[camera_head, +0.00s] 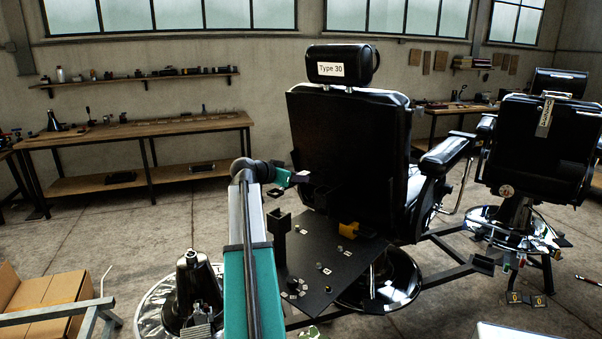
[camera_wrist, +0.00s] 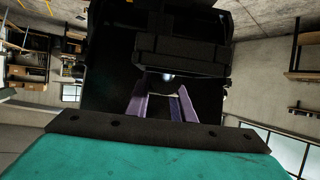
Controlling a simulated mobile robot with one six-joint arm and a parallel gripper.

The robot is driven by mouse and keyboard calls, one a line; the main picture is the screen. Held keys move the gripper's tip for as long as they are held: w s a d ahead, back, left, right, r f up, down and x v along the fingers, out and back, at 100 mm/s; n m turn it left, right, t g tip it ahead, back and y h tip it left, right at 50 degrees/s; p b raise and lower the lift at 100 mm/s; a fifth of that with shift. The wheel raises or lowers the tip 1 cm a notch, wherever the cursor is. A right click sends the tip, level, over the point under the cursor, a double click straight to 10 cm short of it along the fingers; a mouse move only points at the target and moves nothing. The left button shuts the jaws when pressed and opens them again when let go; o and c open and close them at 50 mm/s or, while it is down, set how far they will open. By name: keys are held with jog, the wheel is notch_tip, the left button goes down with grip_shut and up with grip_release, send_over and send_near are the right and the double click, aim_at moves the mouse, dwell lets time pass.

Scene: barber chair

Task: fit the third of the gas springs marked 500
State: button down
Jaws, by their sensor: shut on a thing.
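The barber chair (camera_head: 345,135), its headrest labelled "Type 30", stands with its dark back towards me. My gripper (camera_head: 301,178) is close to the lower left of the backrest. In the wrist view its two pale purple fingers (camera_wrist: 162,104) are shut on a dark thing, mostly hidden. A small shiny rounded spot (camera_wrist: 166,77) shows just beyond the fingertips, under a wide dark block (camera_wrist: 178,47). I cannot read a 500 mark or tell the held thing's shape; it may be a gas spring.
A black plate (camera_head: 335,258) below my gripper carries several small parts and white labels. A dark upright holder (camera_head: 280,222) stands at its left, a yellow block (camera_head: 348,229) by the chair. A second chair (camera_head: 535,145) stands right. Cardboard boxes (camera_head: 45,297) are front left.

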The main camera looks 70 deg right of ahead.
jog(key=shift+s+d+r, duration=0.25)
jog(key=shift+s+r, duration=0.05)
jog(key=shift+s, duration=0.25)
jog(key=shift+a+f+b, duration=0.1)
jog(key=shift+b, duration=0.45)
jog(key=shift+f+b, duration=2.25)
jog(key=shift+f, duration=0.55)
jog(key=shift+b, duration=1.05)
dwell(0.5)
jog(key=shift+f+b, duration=0.7)
jog(key=shift+f, duration=0.25)
dwell(0.4)
jog(key=shift+r, duration=0.25)
jog(key=shift+r, duration=0.25)
